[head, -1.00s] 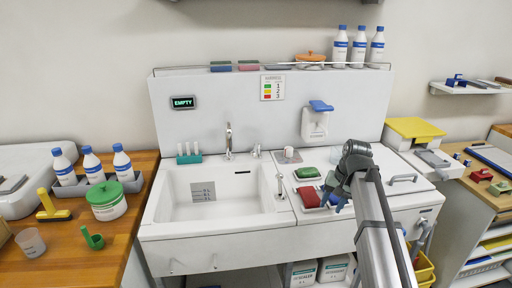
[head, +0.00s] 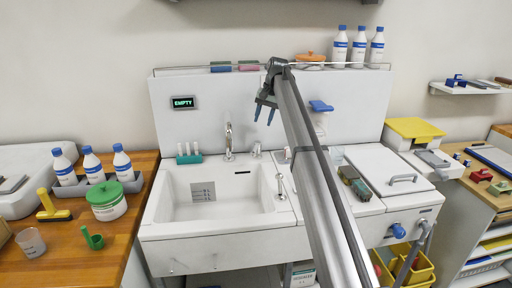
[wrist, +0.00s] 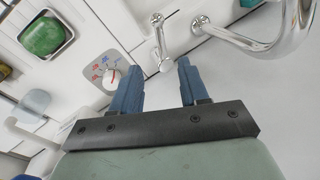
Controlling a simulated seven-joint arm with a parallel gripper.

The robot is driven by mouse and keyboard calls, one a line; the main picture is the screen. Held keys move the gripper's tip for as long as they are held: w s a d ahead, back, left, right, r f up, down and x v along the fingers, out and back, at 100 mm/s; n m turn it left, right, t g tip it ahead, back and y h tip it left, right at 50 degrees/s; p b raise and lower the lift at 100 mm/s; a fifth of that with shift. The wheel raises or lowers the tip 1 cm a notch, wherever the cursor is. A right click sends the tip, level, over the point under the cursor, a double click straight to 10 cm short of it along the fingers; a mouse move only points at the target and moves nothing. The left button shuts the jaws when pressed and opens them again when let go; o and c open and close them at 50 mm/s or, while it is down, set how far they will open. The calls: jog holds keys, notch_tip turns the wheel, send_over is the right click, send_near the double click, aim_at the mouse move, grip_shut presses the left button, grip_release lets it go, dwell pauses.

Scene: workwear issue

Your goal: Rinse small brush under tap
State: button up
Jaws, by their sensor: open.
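My gripper (head: 265,108) is open and empty, with blue fingertips pointing down, raised in front of the splashback. The wrist view shows nothing between its fingers (wrist: 157,88). The chrome tap (head: 228,140) stands at the back of the white sink (head: 168,200), left of and below my gripper; its curved pipe also shows in the wrist view (wrist: 250,42). I see no water running, and the basin looks empty. I cannot surely pick out the small brush. A yellow T-shaped tool (head: 52,207) on the left counter could be a brush, but I cannot tell.
A teal rack (head: 190,159) with white upright pieces stands on the sink's back left rim. A green-lidded tub (head: 106,200), a green scoop-like cup (head: 92,238) and bottles stand on the wooden counter. Dark blocks (head: 355,182) lie right of my arm. A green sponge (wrist: 43,37) lies in a tray.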

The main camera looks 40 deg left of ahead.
aim_at(255, 149)
jog(key=x, duration=1.3)
jog(key=shift+f, duration=0.25)
grip_shut()
jog(key=shift+d, duration=0.1)
